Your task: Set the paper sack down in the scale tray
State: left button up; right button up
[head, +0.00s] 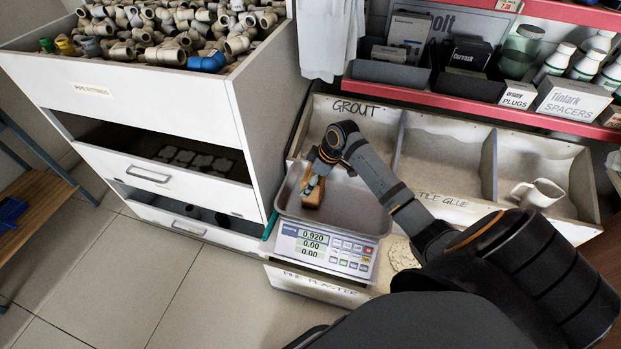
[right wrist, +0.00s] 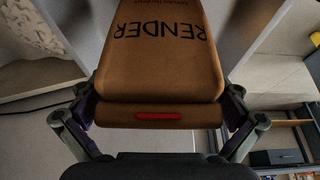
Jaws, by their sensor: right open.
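The brown paper sack (head: 313,199), marked RENDER in the right wrist view (right wrist: 160,65), is in the left part of the grey scale tray (head: 350,212). The scale (head: 327,249) under the tray reads 0.920 on its top line. My right gripper (head: 312,187) is over the sack, inside the tray's outline. Its fingers are open and stand on either side of the sack's near end in the right wrist view. The gripper hides part of the sack in the head view. My left gripper is not in view.
A white drawer cabinet (head: 160,105) heaped with pipe fittings stands close at the left. Behind are bins labelled GROUT (head: 352,109) and TILE GLUE, with a white scoop (head: 538,193) in the right bin. A red shelf (head: 480,98) with boxes and bottles overhangs the bins.

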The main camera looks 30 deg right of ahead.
jog(key=shift+d+r, duration=0.1)
jog(key=shift+r, duration=0.2)
jog(key=p+v, duration=0.2)
jog(key=v, duration=0.8)
jog(key=shift+s+d+r+p, duration=0.1)
jog(key=shift+s+r+p, duration=0.1)
jog(key=shift+p, duration=0.15)
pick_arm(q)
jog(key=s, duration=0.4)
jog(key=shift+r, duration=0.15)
pick_arm(e)
jog(key=shift+s+d+r, duration=0.1)
jog(key=shift+r, duration=0.35)
